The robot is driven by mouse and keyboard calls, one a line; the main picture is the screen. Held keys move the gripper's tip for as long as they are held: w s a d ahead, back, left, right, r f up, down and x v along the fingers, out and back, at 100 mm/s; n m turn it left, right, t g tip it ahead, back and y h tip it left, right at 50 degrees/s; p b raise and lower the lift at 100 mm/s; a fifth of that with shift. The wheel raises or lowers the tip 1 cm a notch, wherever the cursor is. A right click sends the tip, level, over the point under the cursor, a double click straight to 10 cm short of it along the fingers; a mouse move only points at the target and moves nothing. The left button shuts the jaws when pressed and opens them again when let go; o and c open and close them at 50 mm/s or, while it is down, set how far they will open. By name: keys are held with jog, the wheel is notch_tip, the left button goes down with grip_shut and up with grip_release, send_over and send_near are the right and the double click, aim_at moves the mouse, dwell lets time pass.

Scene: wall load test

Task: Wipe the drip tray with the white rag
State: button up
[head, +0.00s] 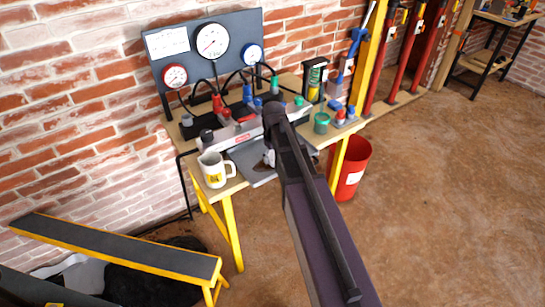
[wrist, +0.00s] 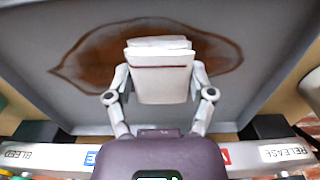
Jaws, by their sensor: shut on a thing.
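The drip tray is a grey shallow metal tray (head: 262,179) on the workbench in the head view, partly covered by my arm. In the wrist view the tray (wrist: 268,45) fills the upper part, with a brown stain (wrist: 88,62) spread across its middle. My gripper (wrist: 160,88) is shut on the folded white rag (wrist: 160,72), its two fingers on the rag's left and right sides. The rag overlaps the stain in this view; I cannot tell whether it touches the tray. In the head view the gripper and rag are mostly hidden behind my arm.
A white mug (head: 214,171) stands close left of the tray. A manifold with labelled valves (head: 245,132) and a gauge panel (head: 190,55) are behind it. A red bucket (head: 352,165) stands on the floor.

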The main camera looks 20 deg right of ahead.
jog(key=shift+w+d+f, duration=0.1)
jog(key=shift+w+d, duration=0.1)
jog(key=shift+d, duration=0.45)
jog(key=shift+w+d+r, duration=0.1)
jog(key=shift+w+d, duration=0.15)
jog(key=shift+d, duration=0.35)
jog(key=shift+w+d+f, duration=0.1)
jog(key=shift+w+d, duration=0.1)
jog(key=shift+d, duration=0.45)
jog(key=shift+w+d, duration=0.2)
jog(key=shift+d, duration=0.45)
jog(key=shift+w+d, duration=0.25)
jog(key=shift+d, duration=0.35)
jog(key=shift+w+d, duration=0.2)
jog(key=shift+d, duration=0.45)
jog(key=shift+s+a, duration=0.1)
jog(key=shift+a, duration=0.05)
jog(key=shift+s+a, duration=0.3)
jog(key=shift+a, duration=0.6)
jog(key=shift+s+a, duration=0.25)
jog(key=shift+a, duration=0.65)
jog(key=shift+s+a+f, duration=0.1)
jog(key=shift+s+a, duration=0.15)
jog(key=shift+a, duration=0.4)
jog(key=shift+s+a+r, duration=0.1)
jog(key=shift+s+a, duration=0.1)
jog(key=shift+a, duration=0.45)
jog(key=shift+s+a+f, duration=0.1)
jog(key=shift+s+a, duration=0.15)
jog(key=shift+a, duration=0.4)
